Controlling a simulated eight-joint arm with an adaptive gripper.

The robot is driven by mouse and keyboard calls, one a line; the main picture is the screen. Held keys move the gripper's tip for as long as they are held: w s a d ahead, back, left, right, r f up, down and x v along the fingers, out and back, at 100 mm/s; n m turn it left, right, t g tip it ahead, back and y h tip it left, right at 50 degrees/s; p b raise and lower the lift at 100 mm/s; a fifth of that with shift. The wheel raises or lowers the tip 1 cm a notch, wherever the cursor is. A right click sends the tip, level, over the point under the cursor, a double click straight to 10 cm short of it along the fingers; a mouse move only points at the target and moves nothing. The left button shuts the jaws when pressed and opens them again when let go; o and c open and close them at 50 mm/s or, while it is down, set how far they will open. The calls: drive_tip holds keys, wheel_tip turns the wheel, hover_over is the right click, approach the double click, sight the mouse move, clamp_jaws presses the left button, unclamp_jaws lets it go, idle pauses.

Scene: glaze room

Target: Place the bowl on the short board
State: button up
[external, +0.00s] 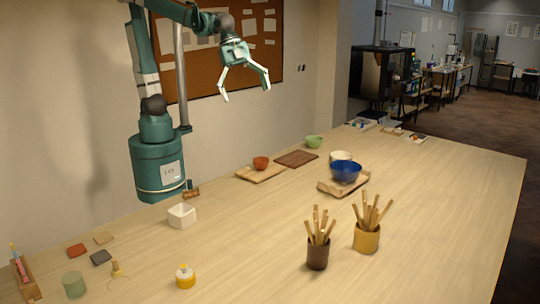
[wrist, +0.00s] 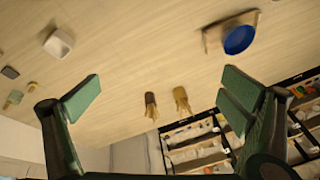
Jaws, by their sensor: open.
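A blue bowl (external: 345,172) sits on a light wooden board (external: 329,187) right of the table's middle; the wrist view shows the bowl (wrist: 240,39) and board (wrist: 213,43) at upper right. A small red-orange bowl (external: 261,162) sits on another light board (external: 249,178). A dark brown board (external: 296,158) beside it is bare. A green bowl (external: 314,141) and a cream bowl (external: 340,156) stand farther back. I cannot tell which board is the short one. My gripper (external: 246,93) is open and empty, high above the table; its fingers frame the wrist view (wrist: 163,90).
A white square dish (external: 182,216) stands near my base. A brown cup (external: 317,256) and a yellow cup (external: 367,238) hold upright sticks near the front. A yellow-and-white jar (external: 185,277), small tiles and a green cylinder (external: 74,285) are at front left. The right front is clear.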

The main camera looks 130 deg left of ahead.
drive_tip(key=s+d+f+n+t, duration=0.1)
drive_tip(key=s+d+f+n, duration=0.1)
drive_tip(key=s, duration=0.8)
drive_tip(key=s+d+f+n+t, duration=0.1)
drive_tip(key=s+d+f+n, duration=0.2)
drive_tip(key=s, duration=0.7)
drive_tip(key=d+f, duration=0.2)
drive_tip(key=d, duration=0.2)
drive_tip(key=shift+d+f+t, duration=0.2)
drive_tip(key=shift+d+t, duration=0.1)
